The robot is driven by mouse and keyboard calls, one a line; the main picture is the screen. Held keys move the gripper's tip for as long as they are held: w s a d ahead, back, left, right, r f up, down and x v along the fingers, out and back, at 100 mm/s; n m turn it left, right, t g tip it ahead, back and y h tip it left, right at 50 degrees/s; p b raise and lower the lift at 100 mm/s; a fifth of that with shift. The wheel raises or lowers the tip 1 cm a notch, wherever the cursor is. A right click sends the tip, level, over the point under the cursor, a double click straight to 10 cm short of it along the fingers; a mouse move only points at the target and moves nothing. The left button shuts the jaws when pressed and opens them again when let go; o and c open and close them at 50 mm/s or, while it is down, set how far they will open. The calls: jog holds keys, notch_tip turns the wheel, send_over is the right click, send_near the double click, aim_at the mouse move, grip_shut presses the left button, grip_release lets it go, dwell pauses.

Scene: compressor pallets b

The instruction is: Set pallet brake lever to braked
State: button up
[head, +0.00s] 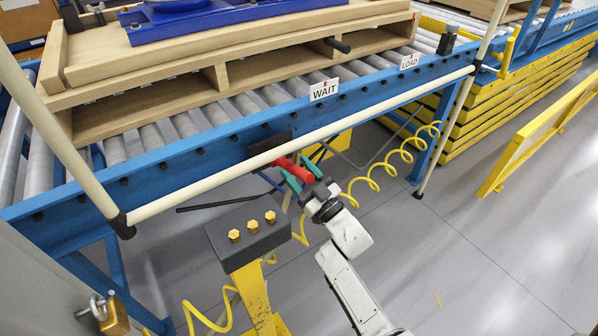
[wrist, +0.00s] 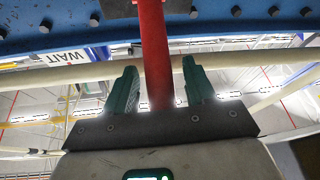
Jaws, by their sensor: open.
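The red brake lever (head: 294,169) sticks out below the blue conveyor rail, near the WAIT sign, from a dark plate (head: 270,146) on the rail. In the wrist view the red lever (wrist: 155,60) runs down from the rail between the two green fingers. My gripper (head: 297,175) is at the lever's near end, with its green fingertips on either side of it. In the wrist view my gripper (wrist: 160,85) is open, and a gap shows between the lever and the right finger. The lever's lower end is hidden behind the gripper body.
A cream rail (head: 300,147) crosses in front of the conveyor (head: 190,155), close to my gripper. A wooden pallet (head: 235,75) sits on the rollers. A dark box with yellow knobs (head: 246,232) and a coiled yellow hose (head: 375,180) are nearby.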

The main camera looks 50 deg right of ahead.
grip_shut()
dwell(0.4)
jog(key=shift+f, duration=0.15)
